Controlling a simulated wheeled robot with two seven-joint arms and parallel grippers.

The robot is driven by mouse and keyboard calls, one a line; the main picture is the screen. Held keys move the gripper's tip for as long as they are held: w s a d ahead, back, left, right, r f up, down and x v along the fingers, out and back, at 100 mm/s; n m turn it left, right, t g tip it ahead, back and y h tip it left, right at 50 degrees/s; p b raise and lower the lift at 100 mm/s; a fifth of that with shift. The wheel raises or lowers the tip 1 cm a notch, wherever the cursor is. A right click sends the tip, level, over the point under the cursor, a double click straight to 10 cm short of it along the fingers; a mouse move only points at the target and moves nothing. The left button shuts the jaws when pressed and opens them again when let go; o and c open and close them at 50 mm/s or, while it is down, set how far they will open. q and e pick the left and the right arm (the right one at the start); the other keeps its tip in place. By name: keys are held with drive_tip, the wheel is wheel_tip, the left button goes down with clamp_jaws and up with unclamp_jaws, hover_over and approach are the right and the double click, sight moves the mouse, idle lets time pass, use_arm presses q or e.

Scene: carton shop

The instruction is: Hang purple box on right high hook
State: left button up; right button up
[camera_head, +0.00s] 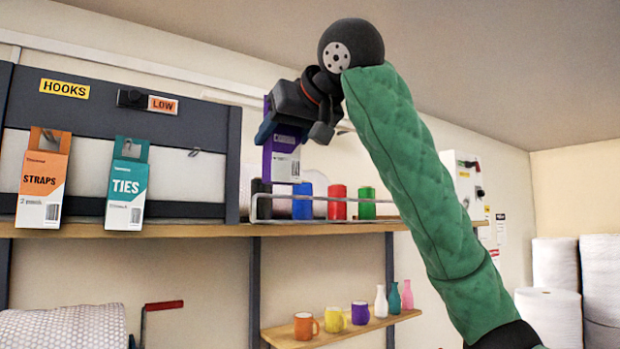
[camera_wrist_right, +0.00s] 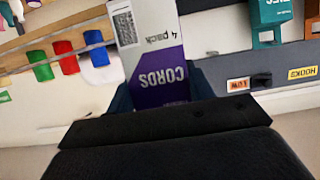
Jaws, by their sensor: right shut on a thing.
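The purple box (camera_head: 281,152), purple above and white below, is held upright by my right gripper (camera_head: 284,116), to the right of the hook board (camera_head: 170,130) and in front of the shelf. In the right wrist view the box (camera_wrist_right: 158,60) reads "CORDS" and "4 pack", upside down, between the fingers of my right gripper (camera_wrist_right: 160,98). A bare metal hook (camera_head: 195,152) sticks out at the right of the board. My left gripper is out of view.
A dark upright post (camera_head: 233,165) edges the board on the right. A wire rail (camera_head: 330,197) with coloured cylinders stands on the wooden shelf (camera_head: 180,229). A lower shelf (camera_head: 340,333) holds mugs and small bottles. A LOW label (camera_head: 163,105) sits on the board.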

drive_tip(key=s+a+r+n+g+y, duration=0.2)
drive_tip(key=s+a+r, duration=0.1)
drive_tip(key=a, duration=0.5)
drive_tip(key=w+a+f+n, duration=0.1)
drive_tip(key=a+f, duration=0.2)
drive_tip(key=f, duration=0.6)
drive_tip(key=shift+y, duration=0.3)
drive_tip(key=shift+w+a+f+p, duration=0.1)
drive_tip(key=shift+w+a+p, duration=0.4)
drive_tip(key=shift+w+a, duration=0.6)
drive_tip(key=shift+w+a+f+p, duration=0.15)
drive_tip(key=shift+w+a+p, duration=0.4)
drive_tip(key=shift+w, duration=0.85)
drive_tip(key=shift+w+a+f+p, duration=0.1)
drive_tip(key=shift+w+a+p, duration=0.3)
drive_tip(key=shift+w+a, duration=0.75)
drive_tip(key=shift+w+f, duration=0.15)
drive_tip(key=shift+w, duration=0.05)
drive_tip(key=shift+w+f, duration=0.1)
drive_tip(key=shift+w, duration=0.1)
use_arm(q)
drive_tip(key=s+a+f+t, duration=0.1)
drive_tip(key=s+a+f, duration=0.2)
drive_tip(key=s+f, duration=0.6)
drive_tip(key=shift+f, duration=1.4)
use_arm(e)
drive_tip(key=shift+f, duration=0.15)
